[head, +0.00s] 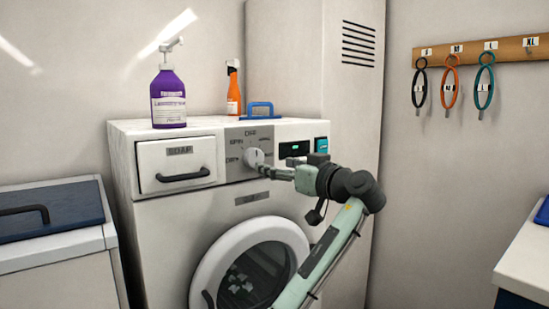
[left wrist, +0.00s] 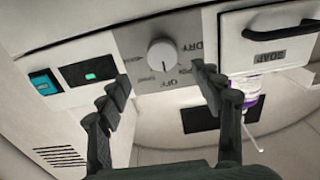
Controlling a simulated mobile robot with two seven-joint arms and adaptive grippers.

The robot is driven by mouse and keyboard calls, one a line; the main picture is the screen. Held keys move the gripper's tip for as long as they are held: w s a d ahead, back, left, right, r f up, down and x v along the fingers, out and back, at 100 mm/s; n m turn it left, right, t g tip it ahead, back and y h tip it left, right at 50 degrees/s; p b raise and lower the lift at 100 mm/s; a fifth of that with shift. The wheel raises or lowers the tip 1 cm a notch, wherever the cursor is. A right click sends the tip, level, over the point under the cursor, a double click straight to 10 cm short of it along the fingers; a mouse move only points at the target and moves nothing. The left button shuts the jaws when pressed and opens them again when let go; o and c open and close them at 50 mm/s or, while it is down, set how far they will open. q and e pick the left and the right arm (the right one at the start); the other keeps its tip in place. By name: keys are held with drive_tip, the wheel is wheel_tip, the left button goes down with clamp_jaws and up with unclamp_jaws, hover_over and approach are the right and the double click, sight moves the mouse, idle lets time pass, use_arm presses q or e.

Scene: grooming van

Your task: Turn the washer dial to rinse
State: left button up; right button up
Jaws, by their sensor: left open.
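The washer (head: 170,205) stands against the wall with its round white dial (head: 255,157) on a grey label plate. The dial also shows in the left wrist view (left wrist: 162,54), upside down, and its dark mark points toward OFF. The words SPIN and DRY are readable at the dial's left in the head view; I cannot read a rinse label. My left gripper (head: 264,170) is open in front of the dial, slightly below and right of it. In the left wrist view its fingers (left wrist: 162,84) are spread, with the dial between and beyond them. My right gripper is not in view.
The soap drawer (head: 177,163) with a dark handle is left of the dial; a display (head: 294,149) and teal button (head: 321,145) are right. The round door (head: 208,272) is below.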

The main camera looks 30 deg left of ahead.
sight(257, 159)
use_arm(q)
drive_tip(key=x, duration=0.3)
drive_tip(key=p+x, duration=0.1)
drive_tip(key=x, duration=0.2)
drive_tip(key=shift+a+r, duration=0.15)
drive_tip(key=shift+a, duration=0.3)
drive_tip(key=shift+w+a, duration=0.2)
drive_tip(key=shift+a, duration=0.25)
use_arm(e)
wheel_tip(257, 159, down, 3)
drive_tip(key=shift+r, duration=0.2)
use_arm(q)
drive_tip(key=c, duration=1.2)
